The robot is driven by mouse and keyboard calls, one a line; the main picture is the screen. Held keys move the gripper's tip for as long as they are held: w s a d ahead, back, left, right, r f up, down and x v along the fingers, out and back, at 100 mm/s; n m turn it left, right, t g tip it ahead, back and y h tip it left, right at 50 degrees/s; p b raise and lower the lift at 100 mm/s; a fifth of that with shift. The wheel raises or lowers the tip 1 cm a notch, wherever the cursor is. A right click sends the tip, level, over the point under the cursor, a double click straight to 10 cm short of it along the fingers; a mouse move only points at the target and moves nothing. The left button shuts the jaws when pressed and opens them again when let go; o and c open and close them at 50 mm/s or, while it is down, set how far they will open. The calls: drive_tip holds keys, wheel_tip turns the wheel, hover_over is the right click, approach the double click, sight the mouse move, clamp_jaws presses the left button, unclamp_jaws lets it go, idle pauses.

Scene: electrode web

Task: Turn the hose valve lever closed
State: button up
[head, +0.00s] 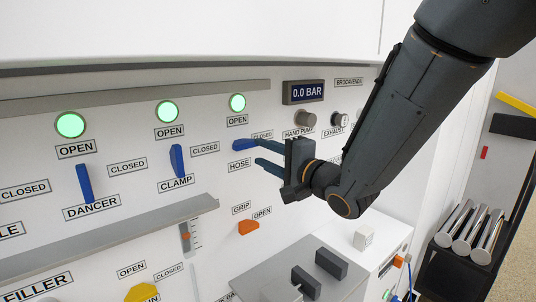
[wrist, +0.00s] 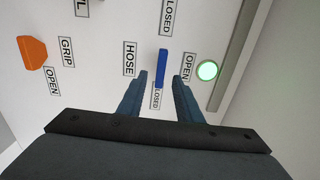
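The blue hose valve lever (head: 243,145) is on the white panel, between the HOSE label (head: 239,166) below and the OPEN label (head: 237,120) above. In the wrist view the lever (wrist: 161,66) lies lengthwise toward the CLOSED label (wrist: 157,98), sideways across the panel. The round lamp (head: 237,103) above it glows green. My gripper (head: 255,153) is open at the lever. In the wrist view its two fingers (wrist: 160,78) are on either side of the lever's near end, with a gap on each side. Contact is not visible.
Blue clamp lever (head: 177,161) and dancer lever (head: 84,183) stand to the left, mostly upright. An orange grip knob (head: 248,227) is below. A grey ledge (head: 150,95) runs above the levers. The hand pump knob (head: 305,119) and pressure display (head: 303,92) are close to my gripper.

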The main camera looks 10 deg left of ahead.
drive_tip(key=d+f+n+g+h, duration=0.1)
drive_tip(key=d+f+h, duration=0.5)
drive_tip(key=d, duration=0.4)
drive_tip(key=d+f+n+g+h, duration=0.15)
drive_tip(key=d+f+h, duration=0.25)
drive_tip(key=d+f, duration=0.55)
drive_tip(key=s+d+f+n+g+h, duration=0.1)
drive_tip(key=s+d+f+g, duration=0.3)
drive_tip(key=s, duration=0.6)
drive_tip(key=s+d+f+n+g+h+b, duration=0.1)
drive_tip(key=s+d+f+n+g, duration=0.3)
drive_tip(key=s+d, duration=0.4)
drive_tip(key=shift+s+d+f+n+h, duration=0.15)
drive_tip(key=shift+s+d+n+h, duration=0.25)
drive_tip(key=shift+s+h, duration=0.5)
